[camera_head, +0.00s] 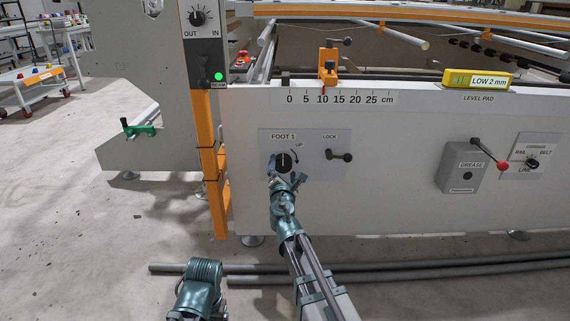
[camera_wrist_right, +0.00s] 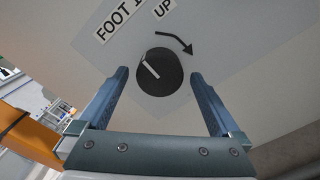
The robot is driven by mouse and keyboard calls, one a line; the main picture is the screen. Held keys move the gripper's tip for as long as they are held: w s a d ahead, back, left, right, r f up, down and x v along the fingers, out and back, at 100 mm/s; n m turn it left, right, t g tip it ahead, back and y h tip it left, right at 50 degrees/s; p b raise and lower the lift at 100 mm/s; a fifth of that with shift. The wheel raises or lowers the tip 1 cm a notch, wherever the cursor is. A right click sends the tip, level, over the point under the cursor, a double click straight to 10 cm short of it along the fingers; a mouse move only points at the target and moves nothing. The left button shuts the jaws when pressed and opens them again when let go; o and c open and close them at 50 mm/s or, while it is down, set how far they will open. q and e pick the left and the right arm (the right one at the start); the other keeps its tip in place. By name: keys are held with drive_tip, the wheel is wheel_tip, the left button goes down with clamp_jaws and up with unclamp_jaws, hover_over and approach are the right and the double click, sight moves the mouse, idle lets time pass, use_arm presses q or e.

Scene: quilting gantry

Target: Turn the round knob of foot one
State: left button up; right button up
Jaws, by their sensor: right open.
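The round black knob of foot one (camera_head: 284,160) sits on the grey panel under the label FOOT 1, with a curved UP arrow beside it. In the head view its white mark stands about upright. In the right wrist view the knob (camera_wrist_right: 160,74) lies between the fingertips, its white mark slanting to the upper left. My right gripper (camera_head: 279,177) is open in front of the knob; its fingers (camera_wrist_right: 158,80) flank the knob with gaps on both sides. Part of my left arm shows at the lower left; its fingers do not show.
A LOCK lever (camera_head: 341,156) is right of the knob. An orange post (camera_head: 213,190) stands to the left. A grease box (camera_head: 461,168) with a red-knobbed lever is farther right. Grey pipes (camera_head: 420,270) lie on the floor. A yellow level (camera_head: 478,80) reads LOW 2 mm.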

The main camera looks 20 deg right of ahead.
drive_tip(key=x, duration=0.2)
drive_tip(key=shift+w, duration=0.3)
drive_tip(key=c, duration=1.3)
drive_tip(key=shift+m, duration=0.3)
